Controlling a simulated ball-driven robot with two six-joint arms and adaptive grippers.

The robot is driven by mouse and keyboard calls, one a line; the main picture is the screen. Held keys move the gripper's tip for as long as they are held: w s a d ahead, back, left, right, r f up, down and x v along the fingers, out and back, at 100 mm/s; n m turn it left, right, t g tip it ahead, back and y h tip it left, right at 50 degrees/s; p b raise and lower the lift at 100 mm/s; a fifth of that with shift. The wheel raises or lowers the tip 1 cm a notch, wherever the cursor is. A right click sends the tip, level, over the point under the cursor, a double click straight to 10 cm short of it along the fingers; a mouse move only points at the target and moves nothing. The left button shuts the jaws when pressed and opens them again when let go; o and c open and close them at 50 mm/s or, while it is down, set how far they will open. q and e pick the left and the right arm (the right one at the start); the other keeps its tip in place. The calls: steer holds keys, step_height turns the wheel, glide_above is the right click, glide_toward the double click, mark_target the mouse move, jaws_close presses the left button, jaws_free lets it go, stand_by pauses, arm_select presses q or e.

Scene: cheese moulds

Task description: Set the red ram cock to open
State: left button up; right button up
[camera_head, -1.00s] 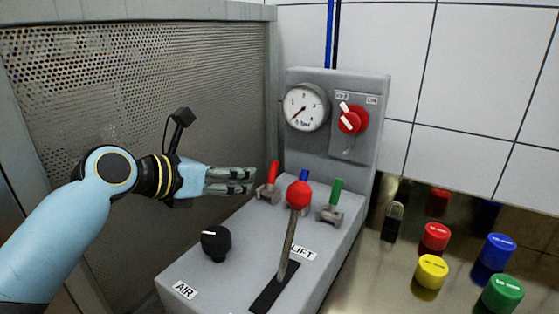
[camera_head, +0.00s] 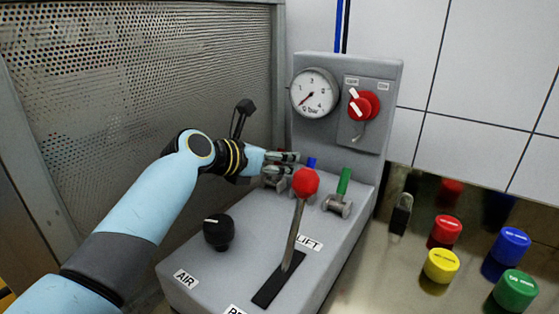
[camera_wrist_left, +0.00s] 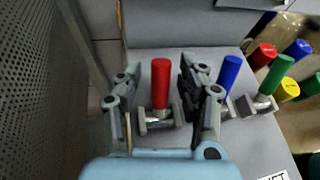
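The red ram cock (camera_wrist_left: 160,84) shows in the left wrist view, its red handle pointing up the picture from a grey valve body. My left gripper (camera_wrist_left: 161,72) is open, with one dark finger on each side of the red handle. The right finger is closer to the handle than the left; I cannot tell whether it touches. The blue cock (camera_wrist_left: 230,72) is just right of the right finger. The green cock (camera_head: 344,182) stands upright further right. My right gripper is not in view.
A red-knobbed lever (camera_head: 305,182) rises in front of the cocks. A black knob (camera_head: 218,232) sits front left on the grey console (camera_head: 200,265). The gauge (camera_head: 314,93) and red switch (camera_head: 364,104) are behind. A perforated panel (camera_head: 150,90) stands left.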

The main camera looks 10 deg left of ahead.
arm_select(q)
steer(key=shift+c, duration=0.4)
jaws_close()
